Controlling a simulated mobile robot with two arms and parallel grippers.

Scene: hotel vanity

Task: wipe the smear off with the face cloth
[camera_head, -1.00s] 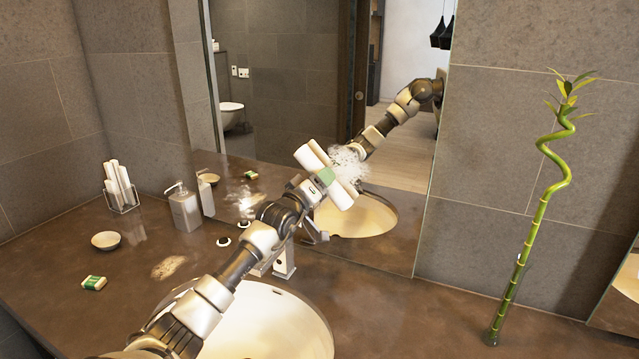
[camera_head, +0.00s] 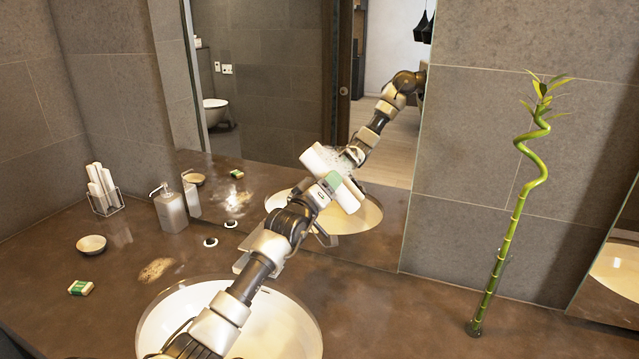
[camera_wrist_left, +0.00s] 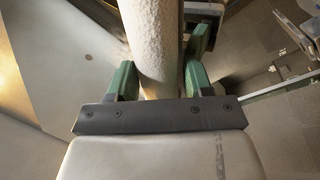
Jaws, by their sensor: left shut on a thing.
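The face cloth (camera_head: 320,160) is a white roll. My left gripper (camera_head: 333,180) is shut around its middle and holds it tilted at the mirror, above the basin. In the left wrist view the cloth (camera_wrist_left: 155,40) stands between the green fingers (camera_wrist_left: 160,75). The roll and gripper hide part of that glass. I cannot tell whether the cloth touches the glass. My right gripper is not in view.
The tap behind the basin (camera_head: 290,330) is partly hidden by my arm. At left stand a soap dispenser (camera_head: 170,210), a rack of white rolls (camera_head: 103,190), a dish (camera_head: 91,244) and soap (camera_head: 80,288). A pale brownish patch (camera_head: 157,269) marks the counter. A bamboo stem (camera_head: 502,255) stands right.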

